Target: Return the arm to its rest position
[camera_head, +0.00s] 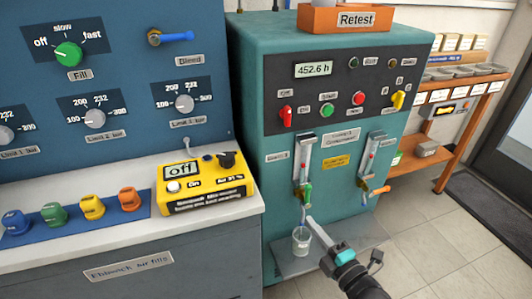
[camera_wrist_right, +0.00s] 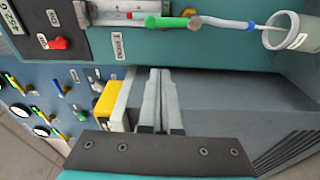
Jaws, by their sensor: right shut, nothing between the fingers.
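My right gripper (camera_head: 311,221) reaches in from the lower right in the head view, in front of the teal machine (camera_head: 330,215). Its fingers are pressed together with nothing between them, as the right wrist view (camera_wrist_right: 159,76) also shows. The fingertips are close to a small grey cup (camera_head: 301,243) under the left gauge tube; I cannot tell whether they touch it in the head view. In the right wrist view the cup (camera_wrist_right: 284,32) is clear of the fingers at the top right. My left gripper is not in view.
A green valve handle (camera_head: 307,193) sits above the cup, and an orange handle (camera_head: 379,191) is to its right. A yellow control box (camera_head: 207,195) stands on the white counter (camera_head: 115,235) at left. A wooden shelf (camera_head: 452,145) and open tiled floor (camera_head: 450,245) are at right.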

